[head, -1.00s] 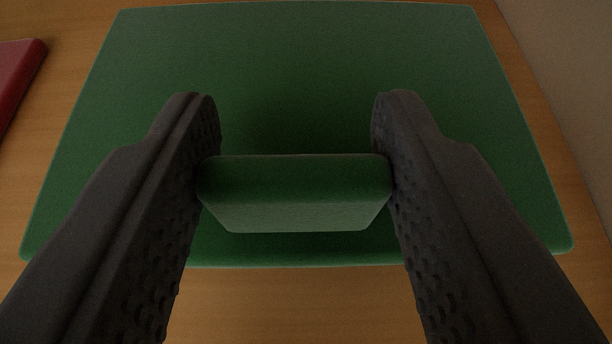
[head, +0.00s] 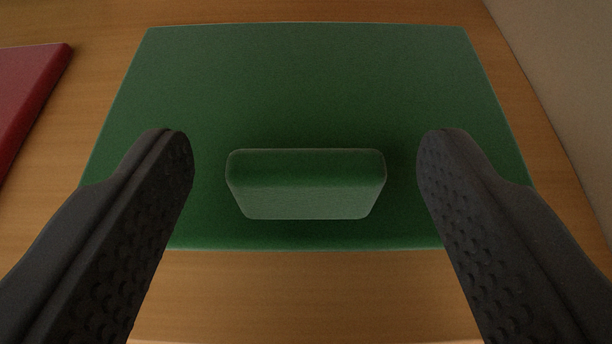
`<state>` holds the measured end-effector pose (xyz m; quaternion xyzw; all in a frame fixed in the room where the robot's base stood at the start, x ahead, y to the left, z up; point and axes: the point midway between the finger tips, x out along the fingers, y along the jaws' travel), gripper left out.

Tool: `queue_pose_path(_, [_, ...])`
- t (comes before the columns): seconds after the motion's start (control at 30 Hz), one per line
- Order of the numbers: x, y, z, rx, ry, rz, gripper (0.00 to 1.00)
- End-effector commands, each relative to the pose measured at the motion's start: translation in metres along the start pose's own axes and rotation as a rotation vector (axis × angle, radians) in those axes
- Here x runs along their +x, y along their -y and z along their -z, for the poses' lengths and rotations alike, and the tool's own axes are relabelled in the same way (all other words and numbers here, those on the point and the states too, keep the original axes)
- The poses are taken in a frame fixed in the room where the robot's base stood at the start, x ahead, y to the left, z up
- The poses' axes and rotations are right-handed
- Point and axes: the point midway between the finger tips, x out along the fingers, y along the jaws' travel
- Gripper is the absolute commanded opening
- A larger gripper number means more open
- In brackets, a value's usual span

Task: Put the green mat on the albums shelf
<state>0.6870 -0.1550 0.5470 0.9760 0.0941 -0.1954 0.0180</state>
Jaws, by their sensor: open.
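The green mat (head: 300,85) lies flat on a wooden surface (head: 300,290) in the head view. A raised green block-like grip (head: 305,185) stands on the mat near its front edge. My gripper (head: 305,160) is open, with one dark finger to the left of the grip and one to the right. Clear gaps show between both fingers and the grip, so it holds nothing. The fingers hide parts of the mat's left and right front corners. I cannot tell from this view whether the wooden surface is the albums shelf.
A red flat item (head: 25,105) lies on the wood at the left, apart from the mat. A pale wall or panel (head: 560,90) rises along the right side. A lighter front edge of the wood shows at the bottom.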

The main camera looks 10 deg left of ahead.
Motion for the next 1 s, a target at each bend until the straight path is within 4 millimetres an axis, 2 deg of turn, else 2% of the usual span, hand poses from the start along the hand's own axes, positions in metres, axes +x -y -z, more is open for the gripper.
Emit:
queue_pose_path(0.3, [-0.061,-0.002,0.003,0.001,-0.002,-0.003,0.62])
queue_pose_path(0.5, [-0.088,-0.002,0.002,0.001,-0.002,-0.004,0.62])
queue_pose_path(0.7, [-0.101,0.0,0.001,0.0,-0.002,-0.001,0.62])
queue_pose_path(1.0, [-0.103,-0.001,0.001,0.0,-0.002,-0.001,0.62])
